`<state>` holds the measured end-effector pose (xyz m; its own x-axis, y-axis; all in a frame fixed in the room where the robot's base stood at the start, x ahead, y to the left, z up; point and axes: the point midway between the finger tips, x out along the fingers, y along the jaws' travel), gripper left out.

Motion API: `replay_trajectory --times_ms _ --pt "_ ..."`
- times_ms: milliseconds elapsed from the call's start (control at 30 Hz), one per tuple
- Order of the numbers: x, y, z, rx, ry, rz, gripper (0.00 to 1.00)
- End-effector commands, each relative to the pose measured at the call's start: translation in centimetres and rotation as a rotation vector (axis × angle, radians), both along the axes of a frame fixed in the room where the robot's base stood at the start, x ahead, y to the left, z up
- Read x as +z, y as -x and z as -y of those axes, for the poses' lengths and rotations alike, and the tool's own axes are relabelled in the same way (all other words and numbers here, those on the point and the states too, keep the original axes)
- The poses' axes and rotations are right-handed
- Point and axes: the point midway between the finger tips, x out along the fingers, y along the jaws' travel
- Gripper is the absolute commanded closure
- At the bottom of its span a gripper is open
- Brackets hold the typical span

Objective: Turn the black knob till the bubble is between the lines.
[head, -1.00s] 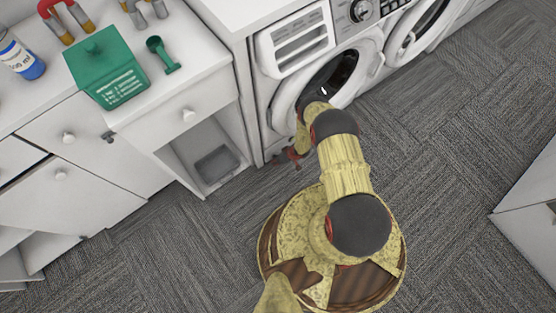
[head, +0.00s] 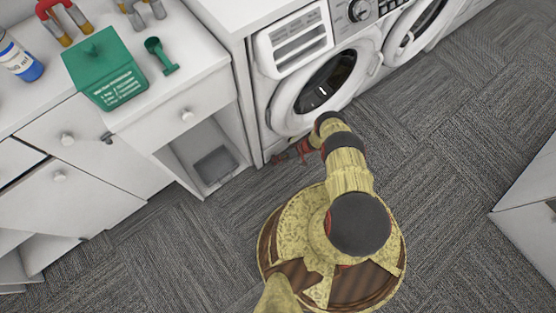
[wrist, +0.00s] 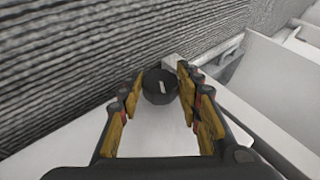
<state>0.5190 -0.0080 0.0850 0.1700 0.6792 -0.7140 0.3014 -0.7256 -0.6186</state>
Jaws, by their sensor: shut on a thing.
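The black knob (wrist: 154,95) is round with a pale mark on its face and sits in the middle of the wrist view. My gripper (wrist: 160,76) has a finger on each side of the knob and is shut on it. In the head view my gripper (head: 290,154) is low by the front left foot of the left washing machine (head: 283,132), partly hidden by my arm. The knob cannot be made out in the head view. No bubble or lines can be made out in either view.
A white cabinet (head: 199,118) with an open lower bay stands left of the machine. A green box (head: 105,70), a green scoop (head: 160,55) and a blue-and-white bottle (head: 20,60) are on its top. Open carpet (head: 465,125) lies to the right.

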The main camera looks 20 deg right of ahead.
Motion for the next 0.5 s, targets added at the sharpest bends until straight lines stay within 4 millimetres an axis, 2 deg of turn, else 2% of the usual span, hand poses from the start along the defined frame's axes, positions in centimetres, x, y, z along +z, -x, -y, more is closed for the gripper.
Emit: replay_trajectory --times_ms 467,500 --pt "0.08 -0.11 -0.09 0.0 -0.014 -0.003 0.91" --pt "0.09 -0.12 -0.08 0.001 -0.014 -0.002 0.63"
